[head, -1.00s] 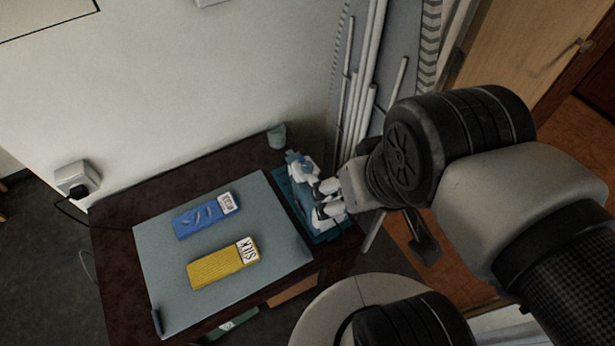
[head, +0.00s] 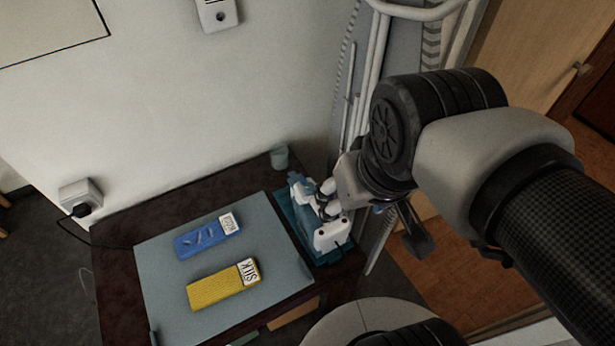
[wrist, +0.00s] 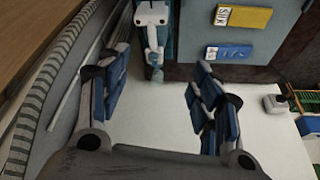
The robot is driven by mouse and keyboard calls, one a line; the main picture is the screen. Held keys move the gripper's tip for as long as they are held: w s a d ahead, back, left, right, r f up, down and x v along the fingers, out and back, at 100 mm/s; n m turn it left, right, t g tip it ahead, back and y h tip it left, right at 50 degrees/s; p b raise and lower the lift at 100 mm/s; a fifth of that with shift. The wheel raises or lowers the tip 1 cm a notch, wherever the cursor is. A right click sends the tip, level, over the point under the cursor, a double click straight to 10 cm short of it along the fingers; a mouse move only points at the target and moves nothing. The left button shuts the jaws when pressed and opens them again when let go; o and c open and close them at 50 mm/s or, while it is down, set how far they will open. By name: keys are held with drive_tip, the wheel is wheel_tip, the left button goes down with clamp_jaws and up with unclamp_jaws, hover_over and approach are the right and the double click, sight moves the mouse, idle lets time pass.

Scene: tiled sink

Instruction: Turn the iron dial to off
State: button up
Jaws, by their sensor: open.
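The iron (head: 332,236), white with blue parts, rests on a teal base at the right end of the table. In the wrist view the iron (wrist: 152,18) shows at the top, with its narrow part pointing down the picture. I cannot make out the dial or its setting. My gripper (head: 328,197) overlaps the iron in the head view and hides part of it; contact cannot be told. In the wrist view my gripper (wrist: 160,72) is open, its blue-padded fingers wide apart with nothing held between them.
A grey-blue mat (head: 165,290) on the dark table carries a blue box (head: 205,238) and a yellow box (head: 215,287). A small cup (head: 280,157) stands at the back by the wall. White poles (head: 372,75) rise close behind my gripper. A socket (head: 80,196) is at left.

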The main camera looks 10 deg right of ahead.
drive_tip(key=w, duration=0.4)
drive_tip(key=w+g, duration=0.1)
drive_tip(key=w, duration=0.3)
drive_tip(key=w+f+g+p, duration=0.1)
drive_tip(key=w, duration=0.4)
drive_tip(key=shift+w+m, duration=0.1)
drive_tip(key=shift+m, duration=0.2)
drive_tip(key=shift+c, duration=0.8)
drive_tip(key=g+p, duration=0.1)
drive_tip(key=g, duration=0.1)
hover_over(309, 186)
wheel_tip(309, 186, down, 10)
drive_tip(key=shift+m, duration=0.4)
wheel_tip(309, 186, down, 18)
drive_tip(key=b, duration=0.5)
drive_tip(key=shift+r, duration=0.2)
drive_tip(key=shift+c, duration=0.5)
drive_tip(key=c, duration=1)
